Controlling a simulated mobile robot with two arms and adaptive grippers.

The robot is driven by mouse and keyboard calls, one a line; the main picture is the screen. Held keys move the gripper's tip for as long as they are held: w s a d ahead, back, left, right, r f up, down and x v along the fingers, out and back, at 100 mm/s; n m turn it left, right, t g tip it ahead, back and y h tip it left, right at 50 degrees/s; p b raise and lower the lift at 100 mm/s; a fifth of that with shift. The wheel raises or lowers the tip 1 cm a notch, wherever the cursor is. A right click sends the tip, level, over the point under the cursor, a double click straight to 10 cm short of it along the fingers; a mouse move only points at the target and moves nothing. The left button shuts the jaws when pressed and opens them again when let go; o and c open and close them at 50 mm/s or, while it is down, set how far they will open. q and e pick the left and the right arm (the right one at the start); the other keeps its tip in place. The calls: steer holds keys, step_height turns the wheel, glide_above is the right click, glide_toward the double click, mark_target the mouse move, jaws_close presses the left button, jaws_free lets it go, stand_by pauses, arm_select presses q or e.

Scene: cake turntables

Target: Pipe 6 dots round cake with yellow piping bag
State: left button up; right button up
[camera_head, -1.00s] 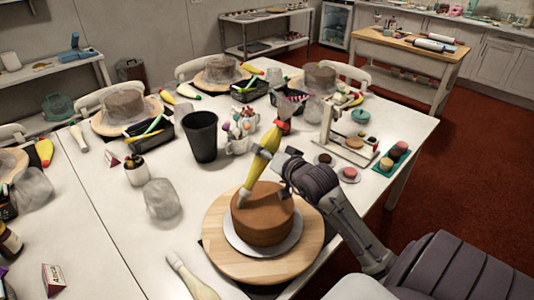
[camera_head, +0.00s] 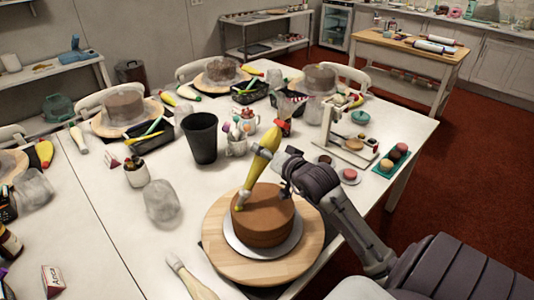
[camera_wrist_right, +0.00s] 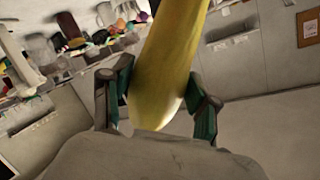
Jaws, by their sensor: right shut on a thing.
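A brown cake (camera_head: 264,222) sits on a silver board (camera_head: 233,240) on a round wooden turntable (camera_head: 222,258) at the table's front. My right gripper (camera_head: 279,163) is shut on the yellow piping bag (camera_head: 258,160) above the cake. The bag is tilted, its tip pointing down over the left part of the cake's top; I cannot tell whether it touches. The right wrist view shows the bag (camera_wrist_right: 165,70) between the two fingers (camera_wrist_right: 160,105). I can make out no separate dots on the cake. My left gripper is not in view.
A pale piping bag (camera_head: 190,277) lies left of the turntable. A clear crumpled wrap (camera_head: 161,201), a black cup (camera_head: 202,138) and a mug of tools (camera_head: 236,145) stand behind it. A wooden stand (camera_head: 345,140) and a teal tray of macarons (camera_head: 391,161) are at right.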

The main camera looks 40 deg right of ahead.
mark_target(269, 145)
steer(key=shift+r, duration=0.1)
steer(key=o, duration=0.5)
steer(key=shift+c, duration=0.2)
steer(key=shift+r+p, duration=0.5)
steer(key=shift+r, duration=1.05)
steer(key=shift+f, duration=0.1)
